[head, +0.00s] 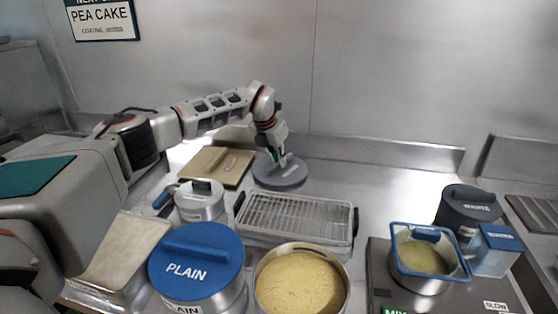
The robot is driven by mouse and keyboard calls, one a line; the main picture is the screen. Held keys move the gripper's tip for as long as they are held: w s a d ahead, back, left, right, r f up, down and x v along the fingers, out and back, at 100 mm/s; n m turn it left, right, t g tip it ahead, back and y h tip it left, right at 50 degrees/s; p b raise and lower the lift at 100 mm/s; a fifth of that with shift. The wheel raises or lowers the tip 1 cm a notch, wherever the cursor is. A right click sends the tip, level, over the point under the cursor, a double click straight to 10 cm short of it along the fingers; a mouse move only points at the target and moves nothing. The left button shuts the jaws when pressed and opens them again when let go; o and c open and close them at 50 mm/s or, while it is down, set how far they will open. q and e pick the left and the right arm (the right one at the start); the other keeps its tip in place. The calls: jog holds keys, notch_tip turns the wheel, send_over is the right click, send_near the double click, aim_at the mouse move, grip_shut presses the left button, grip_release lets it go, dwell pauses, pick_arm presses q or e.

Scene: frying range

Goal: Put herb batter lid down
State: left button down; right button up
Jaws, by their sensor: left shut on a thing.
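A round grey lid (293,180), apparently the herb batter lid, is at the back of the counter behind the wire rack. My left gripper (280,158) reaches over from the left and is shut on its raised handle. The lid looks level and at or just above the counter; I cannot tell if it touches. An open round pot of yellowish batter (300,284) stands at the front middle. My right gripper is out of view.
A wire rack tray (296,216) lies between lid and pot. A blue PLAIN lid (197,255) covers a pot at front left. A small steel lidded pot (200,203) and a tan lidded box (216,166) are left. A blue-rimmed basin (428,255) stands right. Counter right of the lid is clear.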

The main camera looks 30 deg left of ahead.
pick_arm(q)
jog(key=c, duration=2.1)
grip_release()
jog(key=shift+f, duration=0.1)
jog(key=v, duration=1.2)
